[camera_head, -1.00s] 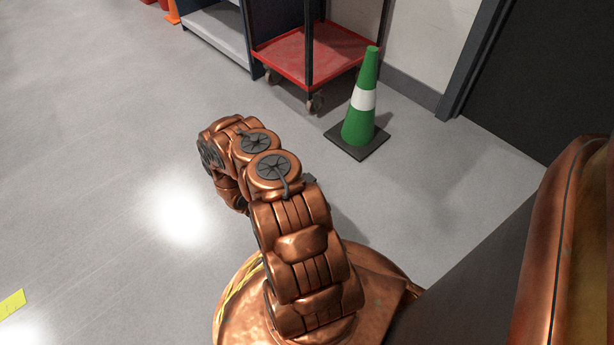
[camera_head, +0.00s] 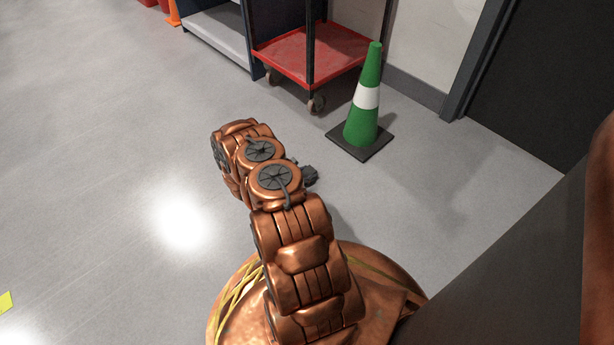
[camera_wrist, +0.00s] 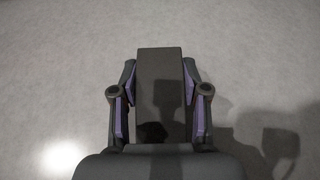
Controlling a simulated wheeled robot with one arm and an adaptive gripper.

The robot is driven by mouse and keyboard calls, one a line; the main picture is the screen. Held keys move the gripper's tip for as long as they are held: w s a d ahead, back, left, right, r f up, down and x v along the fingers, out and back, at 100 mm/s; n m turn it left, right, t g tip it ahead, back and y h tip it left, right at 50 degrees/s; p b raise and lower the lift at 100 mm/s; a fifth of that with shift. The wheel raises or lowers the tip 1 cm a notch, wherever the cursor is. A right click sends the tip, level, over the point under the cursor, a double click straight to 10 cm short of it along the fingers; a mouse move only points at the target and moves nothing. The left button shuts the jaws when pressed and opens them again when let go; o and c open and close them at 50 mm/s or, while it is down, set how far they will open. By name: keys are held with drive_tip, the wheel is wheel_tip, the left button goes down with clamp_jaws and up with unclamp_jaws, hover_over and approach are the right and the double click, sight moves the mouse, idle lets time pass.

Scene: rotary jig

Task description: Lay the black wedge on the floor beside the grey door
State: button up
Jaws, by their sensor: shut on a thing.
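The black wedge (camera_wrist: 161,80) is between the purple-padded fingers of my gripper (camera_wrist: 160,105) in the wrist view, with bare floor behind it. My gripper is shut on it. In the head view my arm hides most of the gripper; a small dark part (camera_head: 309,175) shows at the right of the arm, and I cannot tell if it is the wedge or the gripper. A dark grey door (camera_head: 545,75) stands at the upper right of the head view, in a dark frame.
A green cone (camera_head: 362,120) with a white band stands on the floor between my arm and the wall. A red cart (camera_head: 300,52) and a shelf unit (camera_head: 215,35) stand behind it.

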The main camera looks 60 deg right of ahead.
drive_tip(key=o, duration=1.2)
drive_tip(key=shift+a+r, duration=0.1)
drive_tip(key=shift+r, duration=0.1)
drive_tip(key=p+v, duration=0.4)
drive_tip(key=v, duration=0.7)
drive_tip(key=shift+w+a+p, duration=0.2)
drive_tip(key=shift+a+p, duration=0.15)
drive_tip(key=shift+p, duration=0.05)
drive_tip(key=s+a+r+m+g+y, duration=0.1)
drive_tip(key=a+r+m, duration=0.15)
drive_tip(key=r, duration=0.75)
drive_tip(key=s+a+r+m+g+y, duration=0.15)
drive_tip(key=r+m, duration=0.25)
drive_tip(key=r, duration=0.6)
drive_tip(key=s+a+r+m+g+y, duration=0.1)
drive_tip(key=a+r+m+g, duration=0.15)
drive_tip(key=r, duration=0.75)
drive_tip(key=s+a+r+m+t+y, duration=0.2)
drive_tip(key=s+a+r, duration=0.3)
drive_tip(key=a, duration=0.5)
drive_tip(key=s+a+r+m+t+y, duration=0.1)
drive_tip(key=s+a+r+y, duration=0.3)
drive_tip(key=a, duration=0.7)
drive_tip(key=s+a+r+m+t+y, duration=0.2)
drive_tip(key=s+a+r, duration=0.3)
drive_tip(key=a, duration=0.6)
drive_tip(key=shift+s+a+r+m+t+y, duration=0.3)
drive_tip(key=shift+s+m+y, duration=0.2)
drive_tip(key=shift+s+y, duration=0.3)
